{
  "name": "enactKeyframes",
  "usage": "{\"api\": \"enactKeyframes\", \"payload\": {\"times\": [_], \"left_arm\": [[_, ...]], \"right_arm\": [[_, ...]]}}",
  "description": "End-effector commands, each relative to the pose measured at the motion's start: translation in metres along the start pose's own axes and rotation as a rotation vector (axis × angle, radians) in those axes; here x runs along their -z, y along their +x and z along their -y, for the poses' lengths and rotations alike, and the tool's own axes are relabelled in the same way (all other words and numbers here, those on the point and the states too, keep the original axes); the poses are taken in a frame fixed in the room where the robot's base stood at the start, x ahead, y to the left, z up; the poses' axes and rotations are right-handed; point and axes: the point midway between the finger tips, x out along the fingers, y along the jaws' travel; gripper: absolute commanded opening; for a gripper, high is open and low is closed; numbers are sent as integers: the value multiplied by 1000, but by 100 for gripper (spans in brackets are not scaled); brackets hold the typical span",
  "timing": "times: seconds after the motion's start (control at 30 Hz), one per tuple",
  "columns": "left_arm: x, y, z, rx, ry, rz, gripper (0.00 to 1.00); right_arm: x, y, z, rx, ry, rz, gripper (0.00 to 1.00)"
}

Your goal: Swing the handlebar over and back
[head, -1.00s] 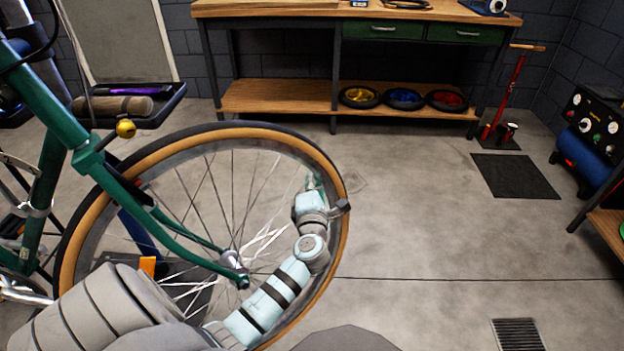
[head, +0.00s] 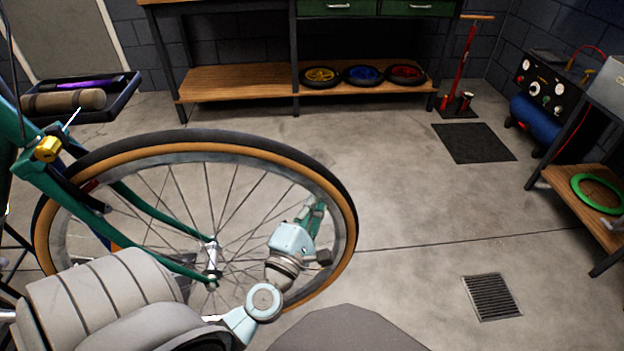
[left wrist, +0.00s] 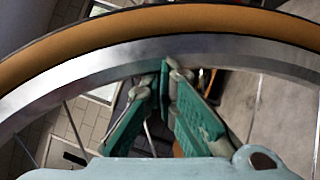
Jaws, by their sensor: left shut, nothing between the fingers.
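The handlebar is not visible in the head view. The bike's front wheel (head: 345,225), with a tan sidewall and silver rim, fills the left and middle. The green fork (head: 130,240) runs down to its hub (head: 213,258). My left gripper (head: 319,208) has green fingers and sits at the inner right side of the rim, over the spokes. In the left wrist view its fingers (left wrist: 167,78) are shut and empty, just under the rim (left wrist: 110,62). I cannot tell whether they touch it. My right gripper is not in view.
A workbench (head: 225,85) with small wheels on its shelf stands behind. A black tray (head: 85,112) is at the left. A red pump (head: 463,75), a blue compressor (head: 540,120) and a shelf with a green ring (head: 597,193) are at the right. The floor (head: 420,205) between is clear.

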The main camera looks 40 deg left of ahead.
Motion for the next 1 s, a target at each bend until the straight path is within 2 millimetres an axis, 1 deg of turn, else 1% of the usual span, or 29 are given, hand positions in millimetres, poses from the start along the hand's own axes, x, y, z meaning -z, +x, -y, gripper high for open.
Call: {"api": "enactKeyframes", "payload": {"times": [0.03,0.1,0.2,0.33,0.8,1.0], "left_arm": [[-3,-7,4,1,0,22,0],[-10,-14,5,3,1,53,0],[-16,-21,4,4,1,85,0],[-21,-27,2,3,1,108,0],[-23,-28,1,2,0,116,0],[-14,-21,3,5,1,128,0]], "right_arm": [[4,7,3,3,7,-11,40],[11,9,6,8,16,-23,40],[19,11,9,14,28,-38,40],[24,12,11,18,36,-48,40],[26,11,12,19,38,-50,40],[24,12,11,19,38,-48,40]]}}
